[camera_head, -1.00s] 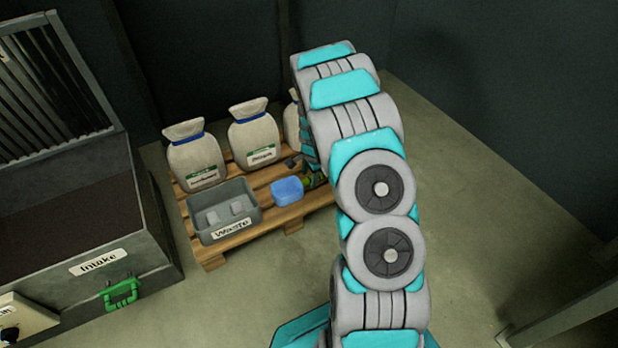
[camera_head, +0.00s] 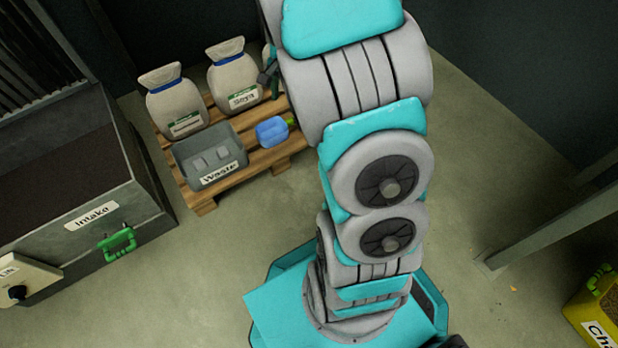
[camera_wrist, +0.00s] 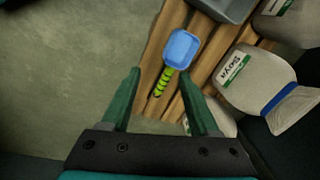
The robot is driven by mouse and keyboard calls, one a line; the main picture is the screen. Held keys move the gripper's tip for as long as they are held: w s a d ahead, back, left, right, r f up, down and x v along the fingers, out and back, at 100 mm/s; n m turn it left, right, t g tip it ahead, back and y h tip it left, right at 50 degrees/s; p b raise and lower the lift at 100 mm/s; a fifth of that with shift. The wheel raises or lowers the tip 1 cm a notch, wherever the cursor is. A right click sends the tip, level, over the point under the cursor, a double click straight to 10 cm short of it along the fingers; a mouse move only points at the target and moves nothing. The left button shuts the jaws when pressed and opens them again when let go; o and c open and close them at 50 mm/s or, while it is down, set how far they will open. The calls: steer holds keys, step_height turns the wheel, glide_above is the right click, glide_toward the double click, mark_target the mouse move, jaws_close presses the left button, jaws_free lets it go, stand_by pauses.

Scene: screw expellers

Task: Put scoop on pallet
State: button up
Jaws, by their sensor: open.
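The scoop has a blue bowl (camera_head: 272,131) and a green, dark-striped handle. It lies on the wooden pallet (camera_head: 205,205), right of the grey Waste bin, in the head view. In the wrist view the scoop (camera_wrist: 181,48) lies on the slats, its handle pointing down toward my gripper. In the head view my arm hides most of the gripper and part of the pallet.
The grey Waste bin (camera_head: 185,153) and sacks, including a Soya sack (camera_head: 236,75), stand on the pallet. The Intake machine (camera_head: 60,185) is on the left. A yellow bin (camera_head: 592,310) stands at the lower right. The floor in front of the pallet is clear.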

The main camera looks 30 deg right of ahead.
steer(key=s+a+r+n+g, duration=0.1)
steer(key=s+a+r+n, duration=0.3)
steer(key=s, duration=0.3)
steer(key=s+a+r+n, duration=0.3)
steer(key=s+a+r, duration=0.2)
steer(key=s, duration=0.3)
steer(key=s+a+r+n+g, duration=0.2)
steer(key=s+n, duration=0.4)
steer(key=s, duration=1.1)
steer(key=shift+s+a+r+n, duration=0.15)
steer(key=shift+a+r+n, duration=0.2)
steer(key=shift+r, duration=0.35)
